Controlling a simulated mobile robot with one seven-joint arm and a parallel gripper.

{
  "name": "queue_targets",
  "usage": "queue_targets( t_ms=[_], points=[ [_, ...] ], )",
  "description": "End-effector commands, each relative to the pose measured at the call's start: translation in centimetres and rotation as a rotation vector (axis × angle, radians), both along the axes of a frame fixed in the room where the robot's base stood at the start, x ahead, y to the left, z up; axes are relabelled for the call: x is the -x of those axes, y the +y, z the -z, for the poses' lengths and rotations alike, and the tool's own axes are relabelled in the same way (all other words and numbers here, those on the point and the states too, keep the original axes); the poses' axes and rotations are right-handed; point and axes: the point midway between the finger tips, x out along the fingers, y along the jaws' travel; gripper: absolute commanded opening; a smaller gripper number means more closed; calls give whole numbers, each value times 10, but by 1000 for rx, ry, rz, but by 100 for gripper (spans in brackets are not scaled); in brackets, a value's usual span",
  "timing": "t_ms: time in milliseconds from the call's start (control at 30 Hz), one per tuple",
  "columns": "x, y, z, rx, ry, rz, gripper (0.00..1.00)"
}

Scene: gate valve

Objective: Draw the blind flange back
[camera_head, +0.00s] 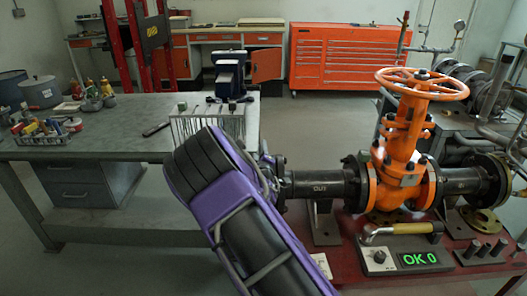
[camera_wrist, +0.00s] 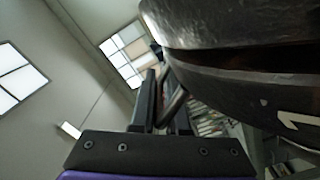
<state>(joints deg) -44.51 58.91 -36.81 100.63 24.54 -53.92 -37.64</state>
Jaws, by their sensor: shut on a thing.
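In the wrist view a large dark metal round body, which looks like the blind flange (camera_wrist: 235,75), fills the upper right, very close to the camera. A bent dark bar, seemingly its handle (camera_wrist: 174,104), sits between the fingers of my gripper (camera_wrist: 163,112), which is shut on it. In the head view my purple arm hides the gripper and most of the area at the left end of the pipe marked OUT (camera_head: 320,189). Dark flange parts (camera_head: 271,172) show just past the arm there. I cannot tell whether the blind flange touches the pipe end.
The orange gate valve (camera_head: 406,150) with its handwheel stands right of the pipe on a red bench (camera_head: 390,262). A grey workbench (camera_head: 100,135) with tools stands left. Floor between the benches is partly clear.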

Motion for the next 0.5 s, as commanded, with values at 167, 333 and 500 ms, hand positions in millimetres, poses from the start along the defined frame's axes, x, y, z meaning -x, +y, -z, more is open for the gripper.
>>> queue_targets(
  t_ms=[167, 333, 500],
  points=[
    [0, 11, -4, -2, -7, -13, 0],
    [0, 12, -3, -2, -7, -15, 20],
    [0, 11, -2, -2, -3, -12, 40]
  ],
)
